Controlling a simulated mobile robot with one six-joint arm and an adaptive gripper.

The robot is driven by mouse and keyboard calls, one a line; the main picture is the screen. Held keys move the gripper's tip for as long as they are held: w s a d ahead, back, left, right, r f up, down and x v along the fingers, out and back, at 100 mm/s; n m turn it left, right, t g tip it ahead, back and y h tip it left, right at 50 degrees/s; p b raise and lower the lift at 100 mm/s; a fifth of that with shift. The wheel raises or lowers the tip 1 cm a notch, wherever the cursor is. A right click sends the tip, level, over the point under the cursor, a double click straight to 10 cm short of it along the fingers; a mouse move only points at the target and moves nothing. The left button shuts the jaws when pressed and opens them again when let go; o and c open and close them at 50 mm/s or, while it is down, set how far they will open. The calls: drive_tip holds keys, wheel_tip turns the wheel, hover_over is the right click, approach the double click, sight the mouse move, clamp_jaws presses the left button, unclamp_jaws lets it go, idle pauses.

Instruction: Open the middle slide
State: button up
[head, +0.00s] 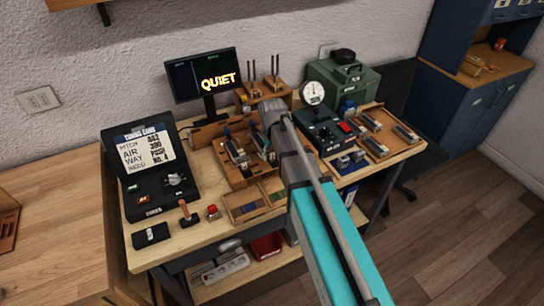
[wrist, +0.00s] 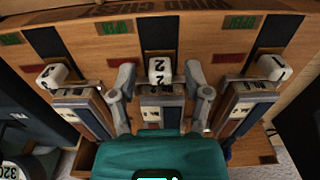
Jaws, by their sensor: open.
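In the wrist view, the middle slide has a white knob marked 2 (wrist: 160,71) on a dark strip (wrist: 160,34) in a wooden board. My gripper (wrist: 159,82) is open, with one grey finger to the left and one to the right of this knob. I see gaps between the fingers and the knob. Two like knobs stand to the left (wrist: 52,76) and the right (wrist: 272,67), outside the fingers. My teal gripper body hides the area below the middle slide. In the head view, my arm covers part of the wooden unit (head: 238,174) and hides my fingertips.
Green and red labels lie between the strips. Metal-edged blocks (wrist: 248,93) stand below the outer knobs, close to my fingers. On the bench are a tuning card stand (head: 146,147), a monitor reading QUIET (head: 200,75), a dial gauge (head: 313,93) and a green case (head: 348,79).

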sight(277, 167)
idle(0.3)
clamp_jaws()
drive_tip(key=shift+s+d, duration=0.25)
drive_tip(key=shift+s, duration=0.35)
drive_tip(key=shift+s+d, duration=0.25)
drive_tip(key=shift+s, duration=0.4)
drive_tip(key=shift+s+d, duration=0.25)
drive_tip(key=shift+s, duration=0.35)
unclamp_jaws()
drive_tip(key=shift+w, duration=0.15)
